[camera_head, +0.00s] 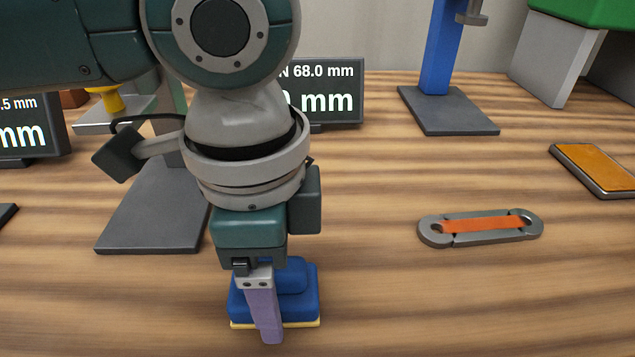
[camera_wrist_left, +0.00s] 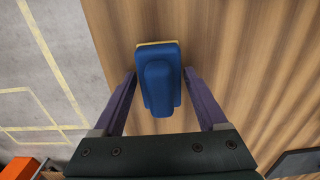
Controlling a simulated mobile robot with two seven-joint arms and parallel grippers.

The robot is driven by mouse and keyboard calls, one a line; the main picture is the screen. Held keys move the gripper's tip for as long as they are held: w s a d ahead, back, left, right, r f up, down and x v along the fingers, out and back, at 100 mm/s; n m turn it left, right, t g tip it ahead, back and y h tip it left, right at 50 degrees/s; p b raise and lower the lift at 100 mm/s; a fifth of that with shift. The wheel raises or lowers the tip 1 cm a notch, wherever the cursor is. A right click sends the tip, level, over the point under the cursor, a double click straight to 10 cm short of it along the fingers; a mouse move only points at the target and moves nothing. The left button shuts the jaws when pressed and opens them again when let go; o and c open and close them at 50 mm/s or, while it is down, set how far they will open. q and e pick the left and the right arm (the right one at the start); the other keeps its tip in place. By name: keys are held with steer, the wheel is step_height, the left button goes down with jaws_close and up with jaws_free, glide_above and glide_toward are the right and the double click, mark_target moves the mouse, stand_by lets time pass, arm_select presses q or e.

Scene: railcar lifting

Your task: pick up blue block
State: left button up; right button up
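The blue block (camera_head: 304,304) stands on the wooden table near its front edge, with a thin yellow layer at its bottom and a narrower raised part on top. In the left wrist view the blue block (camera_wrist_left: 160,80) lies between the two purple fingers. My left gripper (camera_head: 266,335) points down at the block in the head view, one finger hiding part of its front. In the wrist view my left gripper (camera_wrist_left: 160,72) is open, with a finger on each side and narrow gaps beside the block. My right gripper is not in view.
A grey link with an orange strip (camera_head: 485,226) lies to the right on the table (camera_head: 420,310). An orange-topped pad (camera_head: 597,168) lies farther right. A blue post on a dark base (camera_head: 448,112) and dark millimetre displays (camera_head: 340,98) stand behind.

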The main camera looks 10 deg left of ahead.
arm_select(q)
jaws_close()
stand_by(0.4)
step_height(320, 180, up, 20)
steer(key=p, duration=0.3)
